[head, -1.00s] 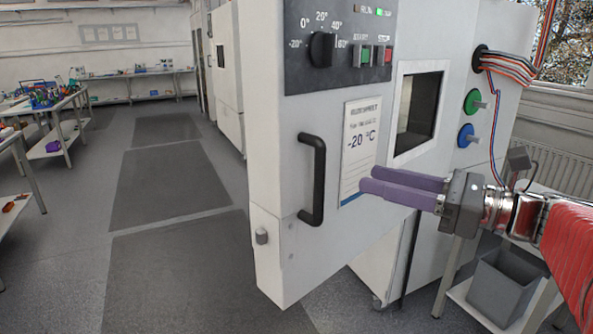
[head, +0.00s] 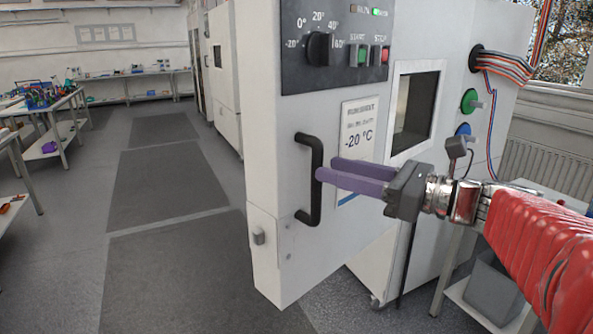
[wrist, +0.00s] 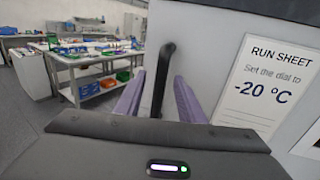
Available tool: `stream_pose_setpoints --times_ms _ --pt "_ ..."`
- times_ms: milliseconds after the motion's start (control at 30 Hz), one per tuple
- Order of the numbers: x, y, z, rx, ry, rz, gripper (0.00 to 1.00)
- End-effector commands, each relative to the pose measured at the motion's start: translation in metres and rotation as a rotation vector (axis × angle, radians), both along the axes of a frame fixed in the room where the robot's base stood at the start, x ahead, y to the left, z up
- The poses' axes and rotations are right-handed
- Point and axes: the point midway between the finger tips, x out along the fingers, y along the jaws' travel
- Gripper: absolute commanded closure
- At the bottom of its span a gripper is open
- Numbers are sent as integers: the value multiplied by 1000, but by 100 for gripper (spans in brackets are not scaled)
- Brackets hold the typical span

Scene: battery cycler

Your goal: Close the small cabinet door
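The white cabinet door (head: 276,150) stands open, swung out from the cabinet body behind it. It carries a black vertical handle (head: 312,205), a control panel with a dial, and a window. My gripper (head: 325,168) has two long purple fingers, reaching left across the door's front with the tips near the handle. In the wrist view the handle (wrist: 163,70) shows between and beyond the spread fingers (wrist: 155,100), which are apart and hold nothing. I cannot tell whether a fingertip touches the handle.
A run sheet reading -20 °C (head: 356,140) is on the door beside the handle. A table with a grey bin (head: 490,292) stands at the right. Benches (head: 50,115) stand at the far left. The floor with dark mats (head: 160,205) left of the door is clear.

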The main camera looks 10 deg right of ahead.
Motion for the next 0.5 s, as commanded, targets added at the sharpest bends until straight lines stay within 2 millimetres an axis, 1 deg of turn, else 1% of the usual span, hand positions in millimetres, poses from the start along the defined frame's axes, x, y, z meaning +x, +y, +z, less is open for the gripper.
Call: stream_pose_setpoints --times_ms 67,500 --pt "0 0 0 0 0 0 64" --pt "0 0 0 0 0 1 95"
